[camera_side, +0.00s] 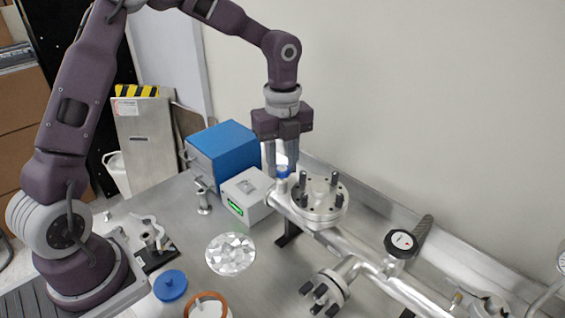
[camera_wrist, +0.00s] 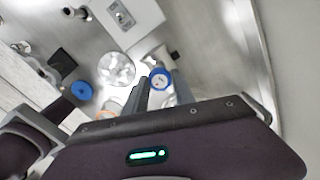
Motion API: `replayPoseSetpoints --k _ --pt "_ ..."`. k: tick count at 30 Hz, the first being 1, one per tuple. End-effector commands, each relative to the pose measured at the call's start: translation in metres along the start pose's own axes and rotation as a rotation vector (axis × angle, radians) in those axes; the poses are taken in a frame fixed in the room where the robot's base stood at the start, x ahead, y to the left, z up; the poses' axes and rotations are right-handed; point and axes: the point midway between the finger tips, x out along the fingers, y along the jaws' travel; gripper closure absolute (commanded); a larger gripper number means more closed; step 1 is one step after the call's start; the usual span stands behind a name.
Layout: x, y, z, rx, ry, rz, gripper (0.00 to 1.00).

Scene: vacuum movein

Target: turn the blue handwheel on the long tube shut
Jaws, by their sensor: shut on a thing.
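The blue handwheel (camera_side: 283,171) sits at the far left end of the long metal tube (camera_side: 345,243), beside the flanged cover with upright bolts. My gripper (camera_side: 281,168) points straight down over it, and its fingers are shut on the wheel. In the wrist view the blue handwheel (camera_wrist: 160,78), with a pale round centre, shows at the tips of my gripper (camera_wrist: 162,88). The fingers partly hide the wheel in the side view. I cannot tell how far the wheel is turned.
A grey box with a green display (camera_side: 246,196) and a blue box (camera_side: 222,150) stand close left of the wheel. The flanged cover (camera_side: 319,198) with upright bolts is close right. A black handwheel (camera_side: 401,243) sits further along the tube. A blue disc (camera_side: 170,285) and crumpled foil (camera_side: 230,254) lie on the table.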

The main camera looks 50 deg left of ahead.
Motion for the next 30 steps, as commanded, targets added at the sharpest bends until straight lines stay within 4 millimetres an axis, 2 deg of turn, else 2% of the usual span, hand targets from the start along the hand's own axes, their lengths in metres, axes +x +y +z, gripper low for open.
replayPoseSetpoints --k 12,30 --pt "-0.0007 -0.0006 0.0007 0.201 -0.002 -0.003 1.00" --pt "-0.0007 -0.0006 0.0006 0.241 -0.002 -0.003 1.00"
